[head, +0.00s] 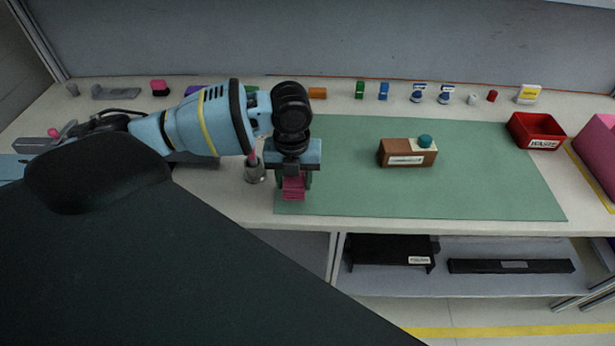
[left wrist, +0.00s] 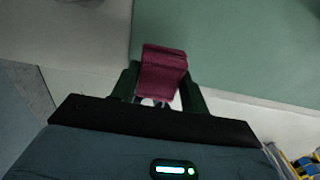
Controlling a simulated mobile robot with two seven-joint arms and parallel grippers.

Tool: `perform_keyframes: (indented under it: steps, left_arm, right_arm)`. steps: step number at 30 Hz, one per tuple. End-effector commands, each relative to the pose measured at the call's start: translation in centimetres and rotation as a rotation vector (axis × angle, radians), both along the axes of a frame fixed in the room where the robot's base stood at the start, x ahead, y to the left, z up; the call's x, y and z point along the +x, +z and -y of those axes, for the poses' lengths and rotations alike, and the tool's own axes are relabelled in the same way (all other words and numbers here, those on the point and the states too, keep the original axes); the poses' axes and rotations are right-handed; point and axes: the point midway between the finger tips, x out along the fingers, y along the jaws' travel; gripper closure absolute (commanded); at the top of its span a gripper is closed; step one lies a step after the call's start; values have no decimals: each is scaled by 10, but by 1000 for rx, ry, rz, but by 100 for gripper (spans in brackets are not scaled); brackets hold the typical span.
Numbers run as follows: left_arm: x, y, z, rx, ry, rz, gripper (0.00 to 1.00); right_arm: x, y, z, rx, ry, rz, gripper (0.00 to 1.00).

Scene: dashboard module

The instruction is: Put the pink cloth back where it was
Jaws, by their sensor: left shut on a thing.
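The pink cloth (head: 293,188) is a small folded dark-pink piece held between the fingers of my left gripper (head: 294,178). The gripper points down over the left edge of the green mat (head: 470,195). In the left wrist view the cloth (left wrist: 163,72) sits between the two dark fingers of the gripper (left wrist: 162,88), with the mat edge behind it. I cannot tell how far the cloth is above the surface. My right gripper is not in view.
A grey cup (head: 254,172) stands just left of the gripper. A brown block with a teal knob (head: 407,153) sits on the mat. A red waste bin (head: 537,131) stands at the right. Several small items line the back. The mat's front right is clear.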

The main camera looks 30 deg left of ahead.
Motion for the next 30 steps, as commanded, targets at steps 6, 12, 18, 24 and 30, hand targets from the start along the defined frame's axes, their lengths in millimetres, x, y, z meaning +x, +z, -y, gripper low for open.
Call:
perform_keyframes:
  steps: [6,12,18,24,30]
  left_arm:
    - [33,-4,1,-1,2,-1,76]
    - [39,-4,1,0,0,0,76]
    - [47,-4,2,0,1,0,76]
    - [47,-32,2,1,0,-2,76]
    - [47,-39,2,1,-1,2,76]
  right_arm:
    - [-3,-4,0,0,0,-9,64]
    - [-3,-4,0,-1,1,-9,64]
    - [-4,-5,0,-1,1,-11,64]
    - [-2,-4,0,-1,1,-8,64]
    - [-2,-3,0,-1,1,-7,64]
